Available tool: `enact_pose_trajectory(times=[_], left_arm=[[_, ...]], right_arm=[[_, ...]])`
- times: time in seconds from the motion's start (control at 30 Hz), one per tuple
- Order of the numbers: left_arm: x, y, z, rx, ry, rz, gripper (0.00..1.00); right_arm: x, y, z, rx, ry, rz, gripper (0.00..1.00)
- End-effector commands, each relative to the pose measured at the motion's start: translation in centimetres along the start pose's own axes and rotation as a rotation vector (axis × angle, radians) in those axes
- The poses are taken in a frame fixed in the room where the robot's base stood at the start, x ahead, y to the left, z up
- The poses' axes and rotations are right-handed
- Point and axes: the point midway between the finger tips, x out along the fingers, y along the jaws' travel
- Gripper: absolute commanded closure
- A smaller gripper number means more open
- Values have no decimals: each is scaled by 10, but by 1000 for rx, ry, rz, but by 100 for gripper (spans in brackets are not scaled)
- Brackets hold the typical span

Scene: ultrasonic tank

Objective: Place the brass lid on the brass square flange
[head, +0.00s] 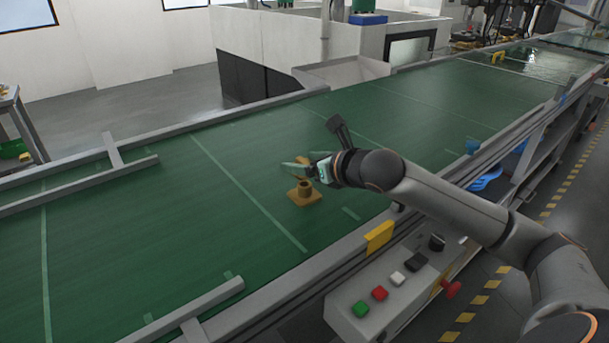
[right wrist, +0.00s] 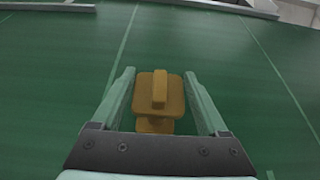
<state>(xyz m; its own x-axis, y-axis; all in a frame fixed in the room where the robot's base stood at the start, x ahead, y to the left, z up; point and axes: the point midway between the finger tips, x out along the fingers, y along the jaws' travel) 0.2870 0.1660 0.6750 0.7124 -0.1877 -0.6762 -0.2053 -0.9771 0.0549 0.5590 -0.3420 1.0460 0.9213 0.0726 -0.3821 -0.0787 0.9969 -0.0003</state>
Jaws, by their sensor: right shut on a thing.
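My right gripper (head: 310,168) is above the green conveyor, shut on the brass lid (head: 302,159). In the right wrist view the lid (right wrist: 174,100) shows as a square plate with a raised bar, between the two pale green fingers (right wrist: 160,98). The brass square flange (head: 305,195) stands upright on the belt, with a square base and a short round neck. The held lid is above the flange and looks apart from it. In the right wrist view the flange (right wrist: 154,126) is partly hidden by the lid. My left gripper is not in view.
The green conveyor belt (head: 150,230) is mostly clear around the flange. Metal guide rails (head: 80,185) lie along its left side. A control box (head: 385,290) with coloured buttons and a yellow block (head: 380,237) sit at the near edge.

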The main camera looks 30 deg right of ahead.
Motion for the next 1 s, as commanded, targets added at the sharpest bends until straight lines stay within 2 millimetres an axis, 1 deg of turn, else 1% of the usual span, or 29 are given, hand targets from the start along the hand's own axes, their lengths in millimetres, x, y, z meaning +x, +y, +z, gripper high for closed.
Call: enact_pose_trajectory(times=[0.03, 0.1, 0.2, 0.63, 0.67, 0.8, 0.87, 1.0], left_arm=[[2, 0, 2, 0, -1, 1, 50], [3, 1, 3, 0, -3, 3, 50], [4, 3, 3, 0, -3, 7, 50], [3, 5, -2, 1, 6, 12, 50], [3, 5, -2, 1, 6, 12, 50], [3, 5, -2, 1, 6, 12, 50], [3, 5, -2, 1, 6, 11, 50], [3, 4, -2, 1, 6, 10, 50]], right_arm=[[5, -1, -8, 3, 0, 1, 100], [8, -1, -18, 3, 0, 1, 100], [12, 0, -26, 2, -2, 1, 100], [14, -1, -30, -2, -3, -2, 100], [14, -1, -32, -1, 1, -2, 22], [14, -1, -32, 0, 1, -2, 6], [14, -1, -32, 0, 1, -2, 0], [14, -1, -32, 0, 1, -1, 0]])
